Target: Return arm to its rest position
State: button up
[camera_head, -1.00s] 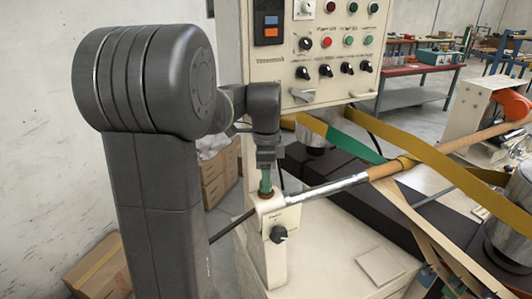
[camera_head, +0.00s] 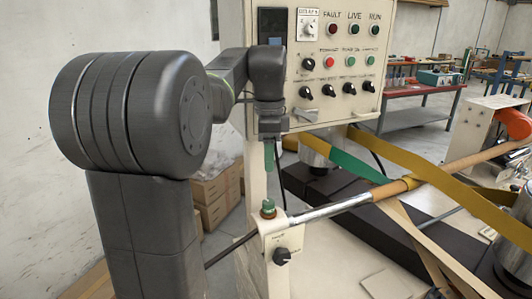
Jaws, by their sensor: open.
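My arm is in the left half of the view, and its wrist is in front of the left edge of the control panel (camera_head: 345,106). My gripper (camera_head: 269,164) points down with green fingertips and is open and empty. It hangs above a green-topped button (camera_head: 268,206) on a cream post (camera_head: 287,240), with a visible gap between them. The fingers are seen edge-on, so the space between them is hidden. My wrist hides part of the panel's left side.
A metal shaft (camera_head: 325,212) runs from the post to a brown tube (camera_head: 390,189). Yellow and green belts (camera_head: 355,165) cross to the right. A dark knob (camera_head: 282,256) is on the post's front. Cardboard boxes (camera_head: 212,190) stand behind my arm. A wall is at left.

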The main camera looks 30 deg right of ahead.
aim_at(269, 202)
notch_tip(269, 202, down, 14)
jog(key=shift+p, duration=0.8)
